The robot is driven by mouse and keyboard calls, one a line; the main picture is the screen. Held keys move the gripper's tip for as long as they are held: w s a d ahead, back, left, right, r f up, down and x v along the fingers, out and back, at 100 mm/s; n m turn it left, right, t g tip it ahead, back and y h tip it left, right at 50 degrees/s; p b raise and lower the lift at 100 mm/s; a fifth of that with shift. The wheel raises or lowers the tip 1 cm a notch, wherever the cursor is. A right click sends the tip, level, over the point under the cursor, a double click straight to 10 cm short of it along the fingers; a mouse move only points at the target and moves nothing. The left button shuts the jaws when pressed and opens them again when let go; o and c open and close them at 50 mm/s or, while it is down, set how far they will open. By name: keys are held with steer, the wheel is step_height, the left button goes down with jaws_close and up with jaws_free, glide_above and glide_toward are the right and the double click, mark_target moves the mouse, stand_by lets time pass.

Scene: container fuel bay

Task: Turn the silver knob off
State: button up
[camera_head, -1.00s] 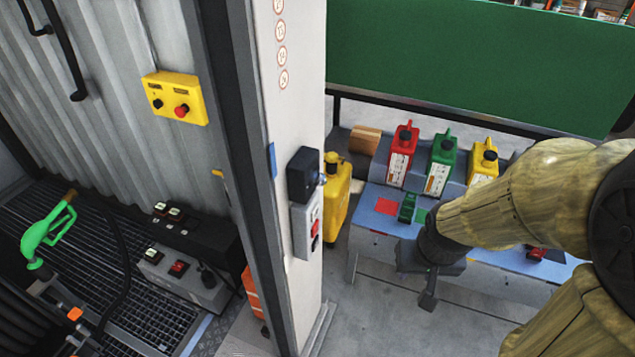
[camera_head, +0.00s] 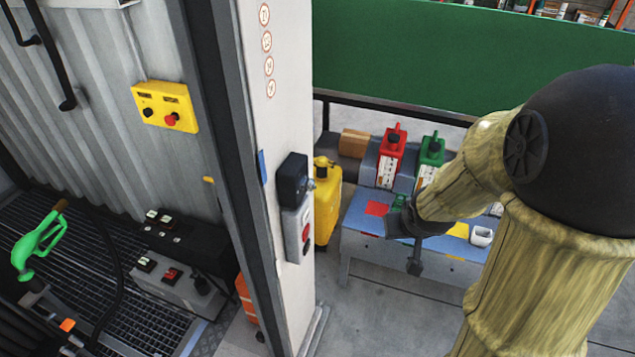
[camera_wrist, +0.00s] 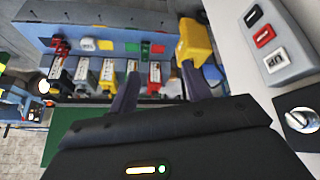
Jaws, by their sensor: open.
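The silver knob (camera_wrist: 301,118) sits on a black box at the right edge of the wrist view. In the head view that black box (camera_head: 292,179) is fixed high on the white pillar, and the knob (camera_head: 310,185) shows only as a small bit at its right side. My gripper (camera_head: 415,264) is to the right of the pillar, apart from the knob, in front of the blue bench. In the wrist view my gripper's fingers (camera_wrist: 160,88) are spread with nothing between them. The knob lies to the right of the fingers.
A grey switch box (camera_head: 298,232) is mounted directly below the black box. A yellow can (camera_head: 327,205) stands behind the pillar. The blue bench (camera_head: 358,245) carries red and green cans. A yellow control box (camera_head: 165,107) hangs on the left wall.

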mark_target(314, 185)
steer(key=w+r+n+t+y+p, duration=0.2)
steer(key=w+t+y+p, duration=0.3)
steer(key=w, duration=0.7)
steer(key=s+a+r+n+g+y, duration=0.2)
steer(key=s+g+y, duration=0.3)
steer(key=y, duration=0.8)
steer(key=shift+s+r+n+g, duration=0.2)
steer(key=shift+s+n+g, duration=0.2)
steer(key=shift+s, duration=0.85)
steer(key=shift+a, duration=0.15)
steer(key=p+x, duration=0.6)
steer(key=x, duration=1.1)
steer(key=shift+w+a+f, duration=0.1)
steer(key=shift+w, duration=0.05)
